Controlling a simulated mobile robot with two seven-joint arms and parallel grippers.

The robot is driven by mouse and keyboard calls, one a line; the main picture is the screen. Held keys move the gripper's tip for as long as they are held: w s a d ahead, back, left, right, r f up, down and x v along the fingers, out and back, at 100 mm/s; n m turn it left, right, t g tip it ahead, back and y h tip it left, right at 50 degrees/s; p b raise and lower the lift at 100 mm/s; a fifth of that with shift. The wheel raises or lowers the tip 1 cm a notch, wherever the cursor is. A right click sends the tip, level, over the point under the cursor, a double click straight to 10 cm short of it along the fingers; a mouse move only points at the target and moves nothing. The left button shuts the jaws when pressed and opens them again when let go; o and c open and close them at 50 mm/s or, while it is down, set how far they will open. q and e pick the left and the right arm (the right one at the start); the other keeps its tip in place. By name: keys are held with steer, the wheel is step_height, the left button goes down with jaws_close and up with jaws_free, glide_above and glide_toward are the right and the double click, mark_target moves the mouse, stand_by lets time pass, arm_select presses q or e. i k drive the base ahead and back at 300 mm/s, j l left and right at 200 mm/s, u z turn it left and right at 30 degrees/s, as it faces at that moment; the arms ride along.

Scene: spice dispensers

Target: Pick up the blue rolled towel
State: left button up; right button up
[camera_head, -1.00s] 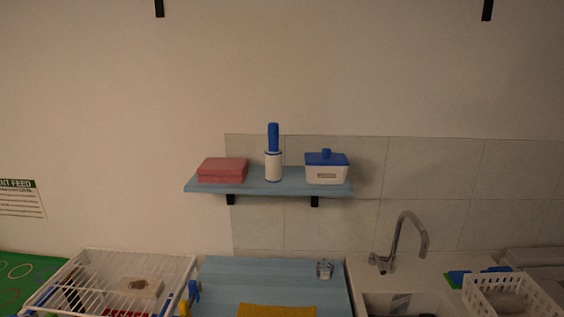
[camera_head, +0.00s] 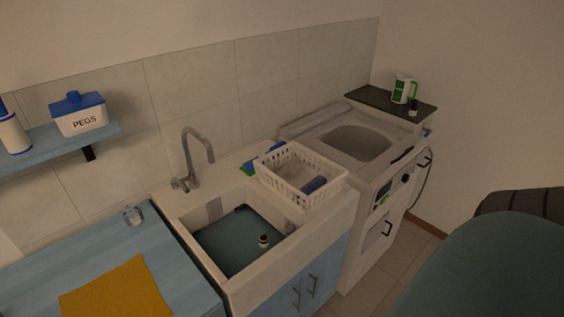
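A small dark-blue rolled item (camera_head: 314,185), which looks like a rolled towel, lies in the near right part of a white plastic basket (camera_head: 276,182). The basket's lattice wall partly hides it. The basket sits on the counter at the right side of the sink. Neither of my grippers shows in the head view.
The sink (camera_head: 222,262) holds a small dark bottle (camera_head: 263,241); its faucet (camera_head: 190,160) stands behind. A blue worktop with a yellow cloth (camera_head: 118,290) is at left. A white machine (camera_head: 350,145) stands right of the basket. A large teal surface (camera_head: 490,275) fills the lower right.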

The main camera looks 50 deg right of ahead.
mark_target(320, 181)
steer(key=z, duration=1.65)
steer(key=u, duration=0.75)
steer(key=l+u, duration=0.6)
steer(key=u, duration=0.2)
steer(key=l+u, duration=0.35)
steer(key=k+l+u, duration=0.4)
steer(key=l, duration=0.2)
steer(key=l+u, duration=0.2)
steer(key=k+l, duration=0.05)
steer(key=l, duration=0.05)
